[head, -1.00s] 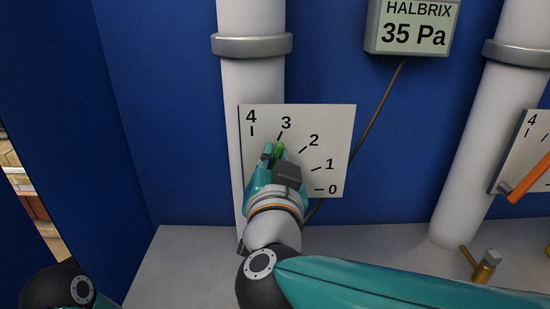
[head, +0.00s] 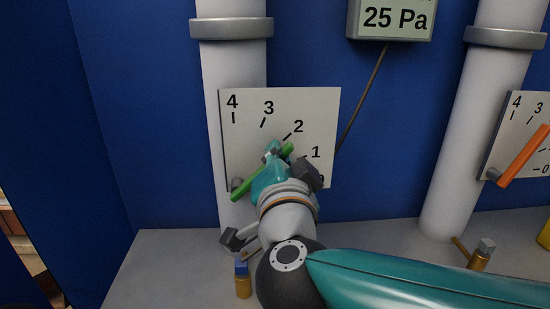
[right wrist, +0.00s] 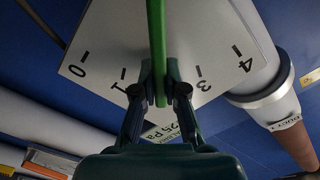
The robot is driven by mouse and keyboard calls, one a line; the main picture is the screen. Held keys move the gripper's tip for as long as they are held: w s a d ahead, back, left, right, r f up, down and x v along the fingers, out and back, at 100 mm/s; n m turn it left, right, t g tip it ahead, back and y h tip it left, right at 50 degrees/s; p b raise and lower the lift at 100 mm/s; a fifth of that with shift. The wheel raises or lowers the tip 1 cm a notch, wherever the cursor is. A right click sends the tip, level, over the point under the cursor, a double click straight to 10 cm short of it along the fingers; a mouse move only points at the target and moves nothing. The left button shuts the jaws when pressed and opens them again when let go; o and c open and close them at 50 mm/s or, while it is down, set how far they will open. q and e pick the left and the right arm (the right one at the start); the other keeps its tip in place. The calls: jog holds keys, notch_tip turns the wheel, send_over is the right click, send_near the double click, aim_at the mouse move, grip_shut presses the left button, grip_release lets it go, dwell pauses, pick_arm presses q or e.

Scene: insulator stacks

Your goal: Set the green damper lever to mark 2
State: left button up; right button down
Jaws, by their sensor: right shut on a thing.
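The green damper lever (head: 243,190) is pivoted at the lower left of a white scale plate (head: 290,105) and slants up to the right. In the head view its far end lies between the ticks for 1 and 2, close to the 2 tick. My right gripper (head: 275,152) is shut on it near its far end. In the right wrist view the lever (right wrist: 156,35) runs between the two fingers (right wrist: 160,95). There it lies between numerals 1 and 3, and numeral 2 is hidden behind gripper and lever. My left gripper is not in view.
A display (head: 392,18) above reads 25 Pa. An orange lever (head: 522,157) sits on a second scale plate (head: 515,112) at the right. White pipes (head: 232,65) stand against the blue wall. Brass valves (head: 242,284) stand on the grey ledge (head: 165,265).

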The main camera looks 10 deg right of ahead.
jog(key=c, duration=1.2)
grip_release()
jog(key=shift+s, duration=0.15)
jog(key=s, duration=1.1)
jog(key=shift+s+a, duration=0.4)
jog(key=shift+a, duration=0.05)
jog(key=shift+f, duration=0.15)
